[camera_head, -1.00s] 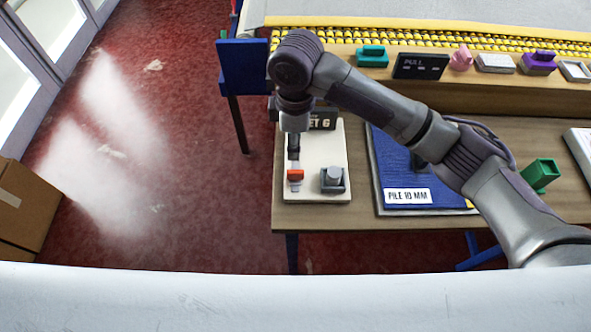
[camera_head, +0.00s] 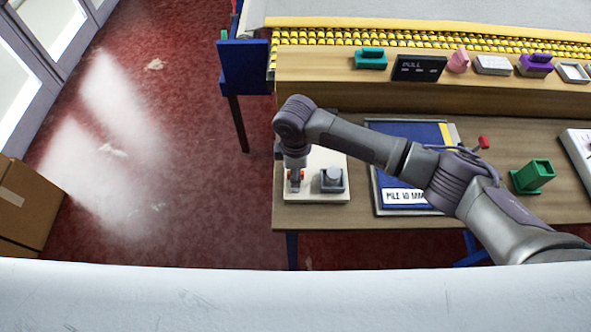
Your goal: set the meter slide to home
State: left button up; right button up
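A white plate (camera_head: 318,193) lies at the left end of the wooden table. On it is a small orange-red piece (camera_head: 293,184), which looks like the meter slide. A grey block with a round knob (camera_head: 332,179) sits to its right. My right gripper (camera_head: 295,176) points down at the orange-red piece, and its fingertips overlap it in the picture. The wrist above hides the far part of the plate and most of the gripper. I cannot tell whether the fingers are open or shut, or touching the piece. My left gripper is not in view.
A blue panel (camera_head: 396,134) marked "PILE 10 MM" lies under my forearm. A red knob (camera_head: 483,142) and a green holder (camera_head: 533,176) stand to the right. A raised wooden ledge (camera_head: 430,98) carries several small items. A blue post (camera_head: 243,67) stands at the back left.

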jog(key=shift+f, duration=0.1)
grip_shut()
jog(key=shift+w, duration=0.15)
